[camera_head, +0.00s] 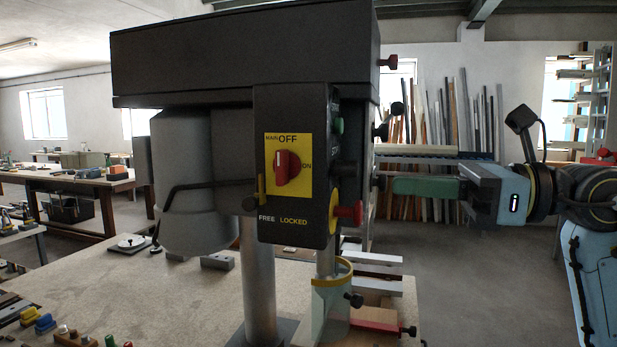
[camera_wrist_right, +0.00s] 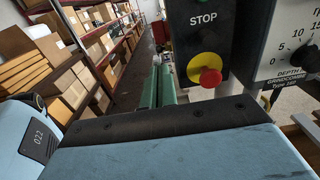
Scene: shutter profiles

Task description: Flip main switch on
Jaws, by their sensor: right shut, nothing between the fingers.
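The main switch (camera_head: 288,167) is a red rotary knob on a yellow plate (camera_head: 272,143) on the front of the dark drill press head (camera_head: 240,50). The plate reads OFF at the top and ON at the right. The knob stands roughly upright, pointing toward OFF; its exact angle is hard to tell. My right gripper (camera_head: 398,187) is shut and empty, its green fingers pointing left, to the right of the control box and apart from the knob. The fingers also show in the right wrist view (camera_wrist_right: 162,86). My left gripper is not in view.
A red stop button (camera_wrist_right: 210,77) on yellow sits on the box's side, near my right gripper. Dark and red knobs (camera_head: 397,108) stick out on the machine's right. The drill column (camera_head: 260,280) stands on the workbench (camera_head: 130,295). The space around my right forearm looks free.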

